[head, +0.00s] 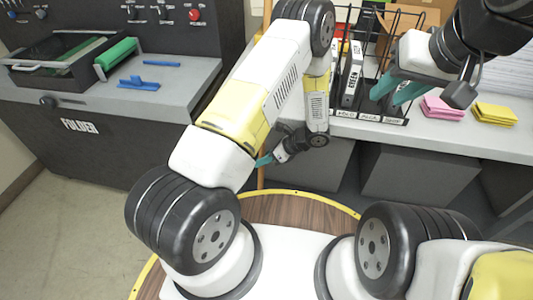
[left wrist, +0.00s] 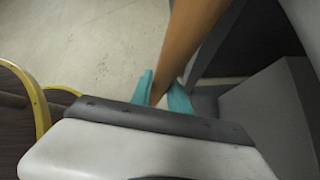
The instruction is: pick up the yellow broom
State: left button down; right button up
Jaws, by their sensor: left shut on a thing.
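The broom shows only as a thin orange-brown handle (head: 261,178) standing upright between the folder machine and the bench; its middle is hidden behind my left arm and its head is not visible. My left gripper (head: 265,160) is low beside the bench, shut on the handle. The left wrist view shows the handle (left wrist: 192,35) between the teal fingers (left wrist: 165,93). My right gripper (head: 396,90) hangs above the bench by the wire file rack, its teal fingers apart with nothing seen between them.
The folder machine (head: 75,130) stands at the left with blue tools on its top. The bench (head: 450,137) at the right holds a file rack (head: 352,75), pink pads (head: 442,107) and yellow pads (head: 494,114). Grey bins (head: 405,172) stand beneath. Floor at lower left is clear.

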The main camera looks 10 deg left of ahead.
pick_arm(q)
jog(key=shift+r, duration=0.55)
jog(key=shift+s+d, duration=0.4)
jog(key=shift+d, duration=0.5)
jog(key=shift+s+d, duration=0.4)
jog(key=shift+d, duration=0.45)
notch_tip(320, 180, up, 14)
send_over(262, 167)
jog(key=d, duration=0.3)
jog(key=shift+d+f, duration=0.15)
jog(key=c, duration=1.8)
grip_release()
grip_shut()
